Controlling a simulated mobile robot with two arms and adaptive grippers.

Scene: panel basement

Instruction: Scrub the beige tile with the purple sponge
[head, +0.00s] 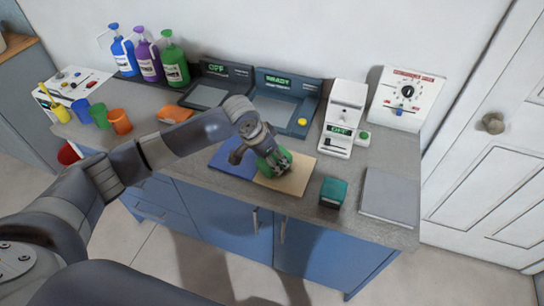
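The beige tile (298,178) lies flat on the grey counter, against the right side of a blue tile (226,160). My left gripper (270,170) points down over the beige tile and covers its left part. Green shows at its fingers; I cannot tell whether that is part of the gripper or something held, nor whether the fingers are open or shut. No purple sponge is visible; it may be hidden under the gripper. My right gripper is not in view.
An orange block (175,113) and several cups (100,115) are at the left. A teal block (333,192) and a grey slab (389,196) lie right of the tile. Devices, including a white one (342,120), and pump bottles (148,60) line the back.

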